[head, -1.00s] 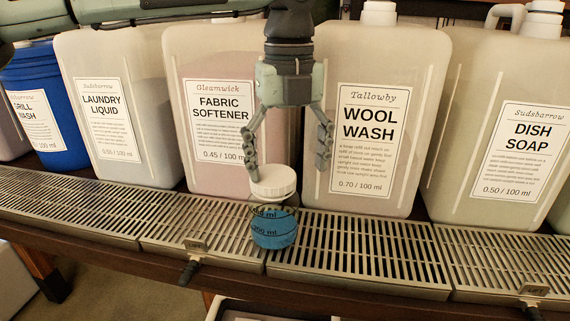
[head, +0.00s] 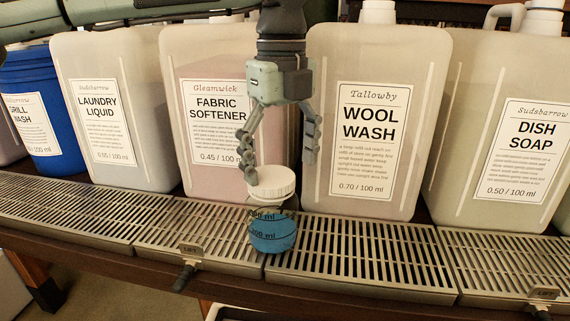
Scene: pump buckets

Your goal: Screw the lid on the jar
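A jar (head: 272,232) with blue liquid in it and black volume marks stands upright on the metal drip grate. A white ribbed lid (head: 270,182) sits at the top of the jar, looking slightly tilted; I cannot tell whether it is threaded on. My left gripper (head: 279,172) points down above the lid with its fingers spread wide. Its left fingertip is at the lid's left upper edge, and its right finger is up and to the right, clear of the lid. My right gripper does not show.
Behind stand large canisters: Laundry Liquid (head: 110,70), Fabric Softener (head: 205,60), Wool Wash (head: 375,55) and Dish Soap (head: 490,90). A blue Grill Wash container (head: 45,75) is at far left. The slotted grate (head: 380,255) is clear to the jar's right.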

